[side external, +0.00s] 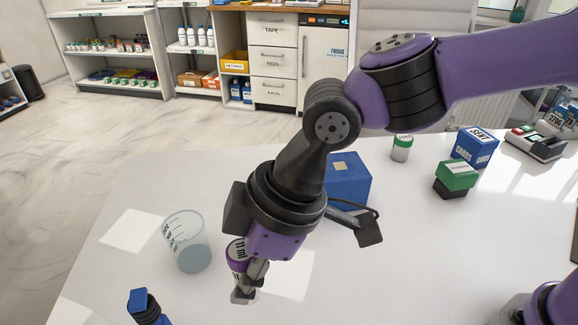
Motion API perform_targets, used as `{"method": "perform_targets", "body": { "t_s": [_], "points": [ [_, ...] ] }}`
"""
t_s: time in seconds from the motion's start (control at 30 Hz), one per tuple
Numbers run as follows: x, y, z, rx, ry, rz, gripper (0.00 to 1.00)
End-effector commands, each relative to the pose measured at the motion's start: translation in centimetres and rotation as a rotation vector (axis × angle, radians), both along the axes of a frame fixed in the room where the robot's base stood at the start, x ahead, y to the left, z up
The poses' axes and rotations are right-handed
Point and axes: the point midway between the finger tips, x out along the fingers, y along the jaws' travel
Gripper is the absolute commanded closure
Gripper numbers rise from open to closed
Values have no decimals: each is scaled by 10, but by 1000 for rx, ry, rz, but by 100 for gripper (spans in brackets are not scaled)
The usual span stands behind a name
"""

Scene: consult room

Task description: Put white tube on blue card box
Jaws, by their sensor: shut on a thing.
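My gripper (246,292) points down over the near part of the white table and is shut on a white tube (238,254). The tube has purple ends and dark "11 ml" lettering. The fingers hide part of it, and I cannot tell whether it touches the table. A blue card box (474,150) marked "CARDS" stands at the back right, well away from my gripper. Another blue box (348,178), with a tan square on top, stands behind my gripper, partly hidden by my arm.
A clear graduated beaker (188,245) stands just left of my gripper. A blue bottle (146,307) is at the front left. A card terminal (536,142) is far right.

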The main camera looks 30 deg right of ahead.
Motion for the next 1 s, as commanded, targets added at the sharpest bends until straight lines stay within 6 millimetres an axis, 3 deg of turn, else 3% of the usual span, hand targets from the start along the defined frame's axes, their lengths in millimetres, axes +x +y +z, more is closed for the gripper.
{"method": "perform_targets", "body": {
  "t_s": [0.17,0.27,0.4,0.53,0.73,0.9,1.0],
  "points": [
    [50,-37,14,1,-1,-199,89],
    [90,-77,21,2,-2,-381,89],
    [138,-148,34,0,-2,-670,89],
    [167,-224,48,1,-3,-950,89],
    [179,-347,68,1,-3,-1396,89],
    [161,-441,84,-1,-2,-1755,89],
    [145,-481,91,1,-2,-1922,89]
  ]
}}
